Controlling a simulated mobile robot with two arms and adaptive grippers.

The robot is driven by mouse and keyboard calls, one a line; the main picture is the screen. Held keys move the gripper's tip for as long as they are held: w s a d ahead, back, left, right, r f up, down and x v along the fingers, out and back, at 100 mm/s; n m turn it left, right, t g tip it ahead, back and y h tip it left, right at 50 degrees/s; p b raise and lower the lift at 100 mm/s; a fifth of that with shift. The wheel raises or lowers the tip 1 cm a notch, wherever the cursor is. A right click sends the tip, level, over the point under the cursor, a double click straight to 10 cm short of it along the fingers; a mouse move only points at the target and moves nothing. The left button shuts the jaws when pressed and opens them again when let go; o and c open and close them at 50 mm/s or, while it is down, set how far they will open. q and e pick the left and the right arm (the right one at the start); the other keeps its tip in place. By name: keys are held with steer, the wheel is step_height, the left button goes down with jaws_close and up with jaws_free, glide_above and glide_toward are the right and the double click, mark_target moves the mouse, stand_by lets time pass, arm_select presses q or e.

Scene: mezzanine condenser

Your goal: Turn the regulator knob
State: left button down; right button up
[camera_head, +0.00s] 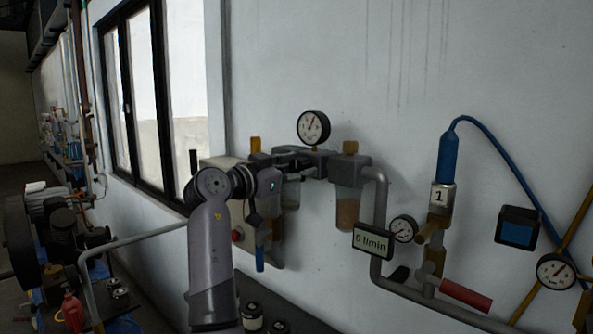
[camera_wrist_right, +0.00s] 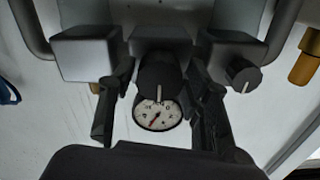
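In the right wrist view a round black knob (camera_wrist_right: 160,76) with a pale mark line sits on the grey regulator body, by a white dial gauge (camera_wrist_right: 157,114). My right gripper (camera_wrist_right: 160,80) is open, one finger to each side of this knob, with visible gaps between fingers and knob. In the head view my right gripper (camera_head: 292,164) is at the wall unit, below the gauge (camera_head: 313,127); its fingers are dark and hard to separate from the regulator, and the knob is hidden there. My left gripper is not in view.
A second, smaller black knob (camera_wrist_right: 243,75) is right of the right finger in the wrist view. In the head view, a filter bowl (camera_head: 347,212), a flow display (camera_head: 373,242) and grey pipe (camera_head: 381,200) stand right of my arm. A window (camera_head: 150,100) is left.

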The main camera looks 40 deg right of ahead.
steer(key=shift+o, duration=0.9)
steer(key=s+a, duration=0.1)
steer(key=a, duration=1.1)
